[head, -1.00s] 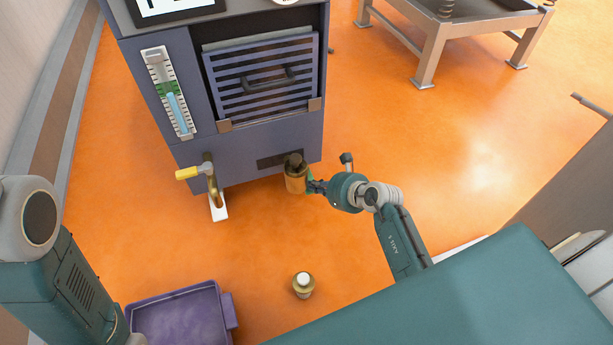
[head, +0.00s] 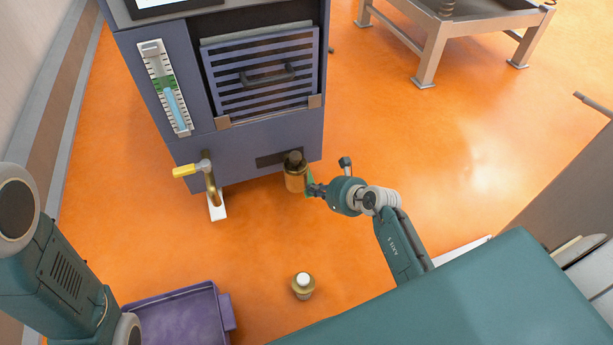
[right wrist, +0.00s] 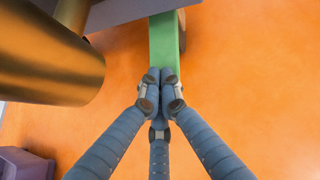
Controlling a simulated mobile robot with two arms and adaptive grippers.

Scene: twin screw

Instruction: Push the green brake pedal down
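The green brake pedal (right wrist: 164,40) is a flat green bar coming out from under the purple-grey machine in the right wrist view. In the head view only a small green part (head: 309,182) shows, beside the brass cylinder. My right gripper (right wrist: 161,76) has its three fingers drawn together, with the tips at the near end of the pedal. They overlap its end in the picture; I cannot tell whether they press on it. In the head view the right gripper (head: 312,188) is just right of the brass cylinder. My left gripper is out of view; only its arm shows at the left.
The brass cylinder (head: 295,180) stands close to the right gripper, also large in the right wrist view (right wrist: 45,55). The machine (head: 240,150) has a yellow-handled valve (head: 186,171). A purple bin (head: 228,312) and a small white-capped container (head: 303,285) are on the orange floor. Floor to the right is clear.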

